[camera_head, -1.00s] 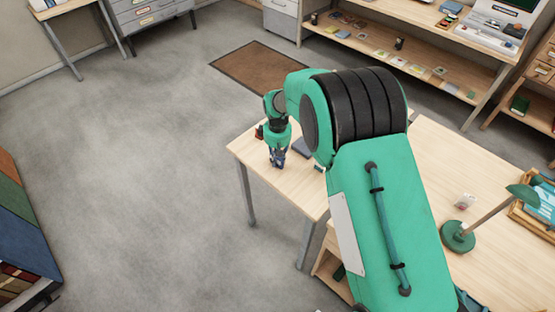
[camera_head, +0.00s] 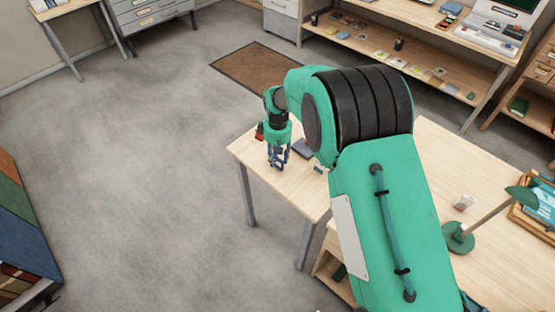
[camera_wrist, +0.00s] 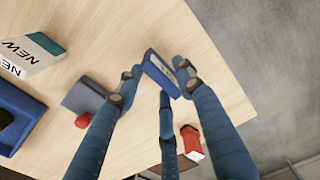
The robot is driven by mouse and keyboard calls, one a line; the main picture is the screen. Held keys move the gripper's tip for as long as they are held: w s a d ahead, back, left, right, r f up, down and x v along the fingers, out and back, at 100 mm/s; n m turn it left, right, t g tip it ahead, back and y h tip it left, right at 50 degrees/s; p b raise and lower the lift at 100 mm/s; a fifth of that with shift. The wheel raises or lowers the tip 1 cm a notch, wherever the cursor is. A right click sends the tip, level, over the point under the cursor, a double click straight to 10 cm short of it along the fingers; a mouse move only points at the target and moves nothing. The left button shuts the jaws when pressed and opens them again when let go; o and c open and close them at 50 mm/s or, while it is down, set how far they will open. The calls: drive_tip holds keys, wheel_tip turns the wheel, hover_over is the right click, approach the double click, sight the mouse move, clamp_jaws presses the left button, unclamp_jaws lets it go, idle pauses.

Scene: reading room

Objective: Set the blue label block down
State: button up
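The blue label block (camera_wrist: 158,75), with a pale label on one side, is between my fingertips in the wrist view, at the table top. My gripper (camera_wrist: 157,82) has its fingers spread around it. A gap shows between the left finger and the block; the right and middle fingers appear close to it, and I cannot tell whether they touch. The block is too small to make out clearly there.
A grey-blue flat block (camera_wrist: 83,97), a red round thing (camera_wrist: 82,120), a teal-and-white "NEW" block (camera_wrist: 32,57) and a blue open box (camera_wrist: 17,112) are to the left.

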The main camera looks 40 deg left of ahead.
wheel_tip(320, 180, up, 10)
drive_tip(key=shift+f+p, duration=0.1)
drive_tip(key=shift+p, duration=0.8)
idle(0.5)
